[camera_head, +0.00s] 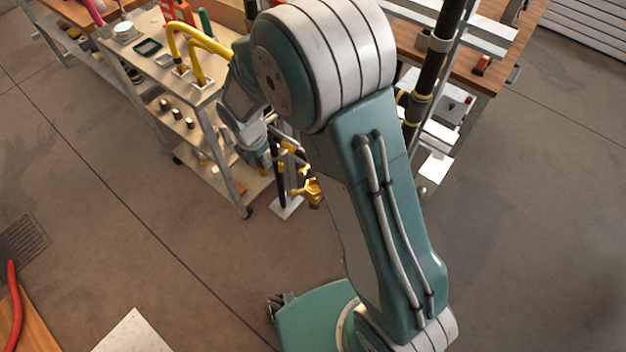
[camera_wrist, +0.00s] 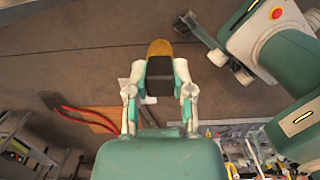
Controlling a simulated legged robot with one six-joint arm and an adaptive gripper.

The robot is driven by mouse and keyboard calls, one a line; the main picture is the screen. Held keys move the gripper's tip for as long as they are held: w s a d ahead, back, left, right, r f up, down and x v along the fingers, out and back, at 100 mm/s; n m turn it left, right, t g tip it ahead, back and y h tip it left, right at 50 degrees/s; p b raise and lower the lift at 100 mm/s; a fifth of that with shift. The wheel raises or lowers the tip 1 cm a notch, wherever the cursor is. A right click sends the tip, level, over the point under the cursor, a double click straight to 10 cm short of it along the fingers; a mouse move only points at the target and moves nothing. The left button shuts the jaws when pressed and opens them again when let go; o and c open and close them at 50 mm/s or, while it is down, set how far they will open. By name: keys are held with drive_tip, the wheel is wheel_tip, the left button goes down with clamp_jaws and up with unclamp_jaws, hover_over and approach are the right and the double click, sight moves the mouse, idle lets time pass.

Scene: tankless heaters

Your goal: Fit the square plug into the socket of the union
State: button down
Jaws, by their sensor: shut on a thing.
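My gripper (camera_wrist: 160,72) has a finger on each side of a dark piece with a rounded brass-yellow end, which I take to be the square plug (camera_wrist: 160,49). Its square end cannot be made out. In the head view my gripper hangs beyond my arm, beside the cart, with small brass parts near it. A brass fitting (camera_head: 312,190), apparently the union, is just below and right of these, partly hidden by my arm. Its socket is not visible, and I cannot tell whether plug and union touch.
A cart (camera_head: 187,95) with yellow-handled tools and small fittings stands at the left. A dark vertical pipe (camera_head: 424,88) and a wooden bench (camera_head: 473,65) are behind my arm. A red hose (camera_head: 14,305) lies at lower left. The floor between is clear.

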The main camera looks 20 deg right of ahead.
drive_tip(key=shift+s+d+f, duration=0.15)
drive_tip(key=shift+d+f, duration=3.1)
drive_tip(key=shift+d, duration=0.1)
drive_tip(key=shift+s+d+f, duration=0.15)
drive_tip(key=shift+d+f, duration=3.1)
drive_tip(key=shift+d, duration=0.05)
drive_tip(key=shift+f, duration=0.15)
drive_tip(key=shift+c, duration=2.4)
unclamp_jaws()
wheel_tip(320, 180, up, 12)
drive_tip(key=s+a, duration=0.1)
